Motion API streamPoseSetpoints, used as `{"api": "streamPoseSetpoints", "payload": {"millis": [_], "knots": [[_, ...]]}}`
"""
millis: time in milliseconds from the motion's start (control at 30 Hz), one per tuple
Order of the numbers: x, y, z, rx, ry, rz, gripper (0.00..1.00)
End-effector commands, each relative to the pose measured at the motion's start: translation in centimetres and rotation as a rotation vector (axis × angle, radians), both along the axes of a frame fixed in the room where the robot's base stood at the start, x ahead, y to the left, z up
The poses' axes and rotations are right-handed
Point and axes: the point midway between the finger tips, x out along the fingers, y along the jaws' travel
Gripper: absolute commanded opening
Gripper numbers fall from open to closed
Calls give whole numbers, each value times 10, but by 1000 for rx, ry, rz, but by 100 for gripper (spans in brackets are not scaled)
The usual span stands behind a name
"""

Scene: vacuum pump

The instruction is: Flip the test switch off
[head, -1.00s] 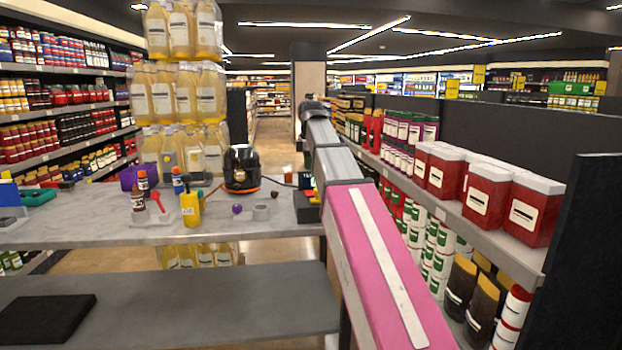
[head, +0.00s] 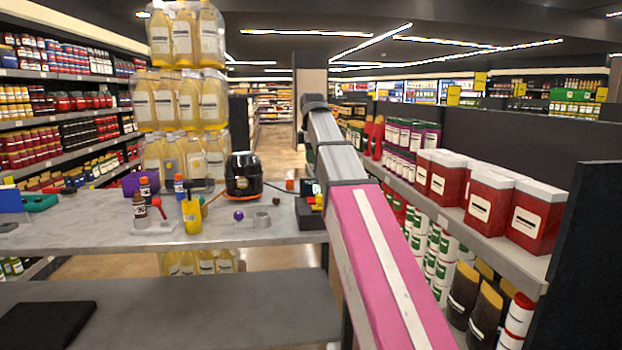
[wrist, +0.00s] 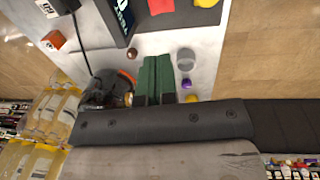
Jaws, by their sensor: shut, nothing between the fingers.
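My gripper (wrist: 154,66) shows in the wrist view as two green fingers, shut side by side with nothing between them. It is above the pale table. A dark box (wrist: 122,22) with a small screen, a red part (wrist: 160,6) and a yellow part (wrist: 206,3) lies beyond the fingertips, apart from them. The box also shows in the head view (head: 311,211), partly behind my arm. I cannot make out which part is the test switch or its position. The black round pump (head: 243,174) with orange trim stands left of the box. My gripper is hidden in the head view.
A purple ball (wrist: 187,84) and a grey ring (wrist: 186,60) lie right of the fingers. An orange block (wrist: 54,40) lies left. Bottles and a yellow container (head: 192,214) stand farther left on the table (head: 100,240). Shelves with red canisters (head: 490,195) flank my arm.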

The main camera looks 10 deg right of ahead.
Motion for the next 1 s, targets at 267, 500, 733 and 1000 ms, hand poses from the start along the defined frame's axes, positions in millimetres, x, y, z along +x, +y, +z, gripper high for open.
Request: {"api": "streamPoseSetpoints", "payload": {"millis": [267,500,733,1000], "knots": [[8,0,1,0,-2,0,0],[8,0,-3,0,-1,0,0],[10,0,-32,0,0,0,0],[16,0,-80,0,1,0,0]]}}
